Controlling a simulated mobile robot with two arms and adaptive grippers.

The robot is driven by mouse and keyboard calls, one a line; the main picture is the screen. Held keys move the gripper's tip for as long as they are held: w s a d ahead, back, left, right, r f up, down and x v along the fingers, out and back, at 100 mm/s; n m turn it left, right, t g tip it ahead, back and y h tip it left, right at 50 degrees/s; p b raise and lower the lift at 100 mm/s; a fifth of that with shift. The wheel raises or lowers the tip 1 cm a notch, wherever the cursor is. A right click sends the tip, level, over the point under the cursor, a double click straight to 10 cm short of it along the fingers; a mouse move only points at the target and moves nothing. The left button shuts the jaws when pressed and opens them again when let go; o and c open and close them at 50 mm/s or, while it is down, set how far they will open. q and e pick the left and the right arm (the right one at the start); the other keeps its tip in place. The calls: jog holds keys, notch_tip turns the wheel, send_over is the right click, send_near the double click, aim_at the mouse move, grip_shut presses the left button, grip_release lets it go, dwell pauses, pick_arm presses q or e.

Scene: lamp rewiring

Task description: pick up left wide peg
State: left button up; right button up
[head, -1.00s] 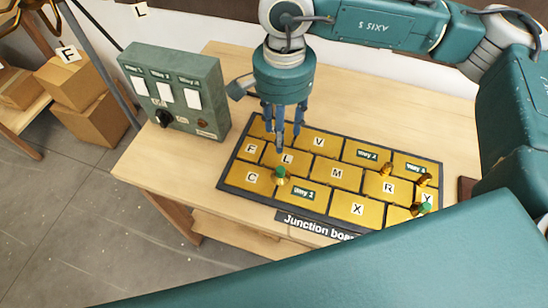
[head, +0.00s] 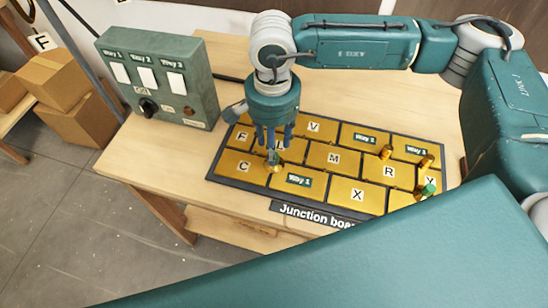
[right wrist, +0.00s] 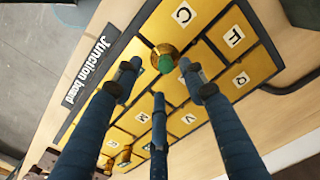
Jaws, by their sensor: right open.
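The left wide peg (right wrist: 166,59) has a green top and a round gold collar. It stands on the yellow junction board (head: 357,195) near the C tile. In the head view the fingers mostly hide it and its gold base (head: 276,169) shows below them. My right gripper (head: 272,152) is open, with its fingers pointing down at the peg. In the right wrist view the fingers of the right gripper (right wrist: 158,82) are spread, and the peg shows just beyond their tips. I cannot tell whether any finger touches it. My left gripper is not in view.
Several other pegs stand at the board's right side, one with a green top (head: 428,190) and a gold one (head: 385,152). A green switch box (head: 160,80) stands at the table's left. Cardboard boxes (head: 75,95) are farther left. The table's front left is clear.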

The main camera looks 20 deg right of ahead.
jog(key=shift+f, duration=0.2)
jog(key=p, duration=0.3)
send_over(279, 166)
jog(key=w+a, duration=0.1)
notch_tip(279, 166, down, 4)
jog(key=shift+w+f, duration=0.1)
jog(key=shift+f, duration=0.05)
jog(key=shift+w+f, duration=0.1)
jog(key=shift+f, duration=0.35)
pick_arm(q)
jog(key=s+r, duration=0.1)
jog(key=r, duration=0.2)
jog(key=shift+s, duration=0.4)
pick_arm(e)
jog(key=shift+c, duration=0.5)
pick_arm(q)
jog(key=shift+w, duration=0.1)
pick_arm(e)
grip_shut()
